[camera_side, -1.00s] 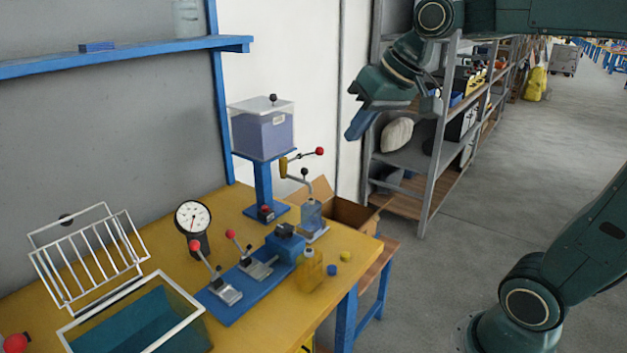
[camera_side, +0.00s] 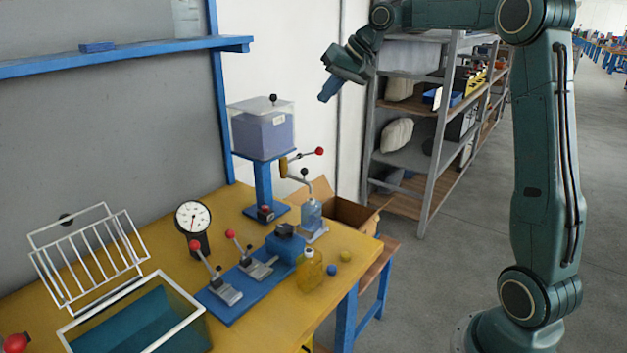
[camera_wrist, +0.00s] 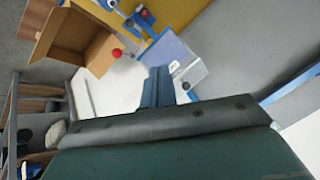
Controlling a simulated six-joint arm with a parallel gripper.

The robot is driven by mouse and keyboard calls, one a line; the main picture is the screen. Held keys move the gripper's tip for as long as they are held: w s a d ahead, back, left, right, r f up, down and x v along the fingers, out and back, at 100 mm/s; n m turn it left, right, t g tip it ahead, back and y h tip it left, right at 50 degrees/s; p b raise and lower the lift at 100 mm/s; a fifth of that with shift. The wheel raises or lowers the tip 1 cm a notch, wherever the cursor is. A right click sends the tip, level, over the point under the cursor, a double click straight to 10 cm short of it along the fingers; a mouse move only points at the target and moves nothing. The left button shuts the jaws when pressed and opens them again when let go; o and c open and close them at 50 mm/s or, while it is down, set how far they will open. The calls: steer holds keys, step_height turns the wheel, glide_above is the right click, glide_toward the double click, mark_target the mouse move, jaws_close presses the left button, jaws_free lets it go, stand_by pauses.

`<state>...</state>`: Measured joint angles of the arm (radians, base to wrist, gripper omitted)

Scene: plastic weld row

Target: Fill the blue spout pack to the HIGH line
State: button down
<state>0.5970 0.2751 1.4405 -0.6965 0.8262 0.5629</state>
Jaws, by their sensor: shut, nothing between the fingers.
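The blue spout pack (camera_side: 311,214) stands upright on a small pale stand below the tap at the table's back right. Its fill level and any HIGH line are too small to read. The tank (camera_side: 262,132) holds bluish-purple contents under a clear lid. Its tap (camera_side: 284,167) has a lever ending in a red knob (camera_side: 319,151), which also shows in the wrist view (camera_wrist: 117,53). My gripper (camera_side: 328,88) is shut and empty, high in the air, above and right of the tank in the side view. Its closed fingers also show in the wrist view (camera_wrist: 157,86).
A yellow pack (camera_side: 309,270) stands near the table's right edge, beside a blue cap (camera_side: 346,257) and a yellow cap (camera_side: 331,270). A blue lever fixture (camera_side: 240,285), dial gauge (camera_side: 193,218), white rack (camera_side: 90,255) and teal bin (camera_side: 135,318) occupy the left. An open carton (camera_side: 350,213) lies behind.

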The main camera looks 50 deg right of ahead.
steer(key=w+d+f+m, duration=0.1)
steer(key=d+f, duration=0.2)
steer(key=d, duration=0.4)
steer(key=w+d+f+m, duration=0.1)
steer(key=w+d+f, duration=0.1)
steer(key=d, duration=0.6)
steer(key=shift+w+d+f+t+y, duration=0.15)
steer(key=shift+w+f+t+y, duration=0.2)
steer(key=shift+f, duration=0.4)
glide_toward(310, 153)
steer(key=shift+w+d+f, duration=0.25)
steer(key=shift+w+f, duration=0.45)
steer(key=shift+w+d+f, duration=0.25)
steer(key=shift+w+f, duration=0.4)
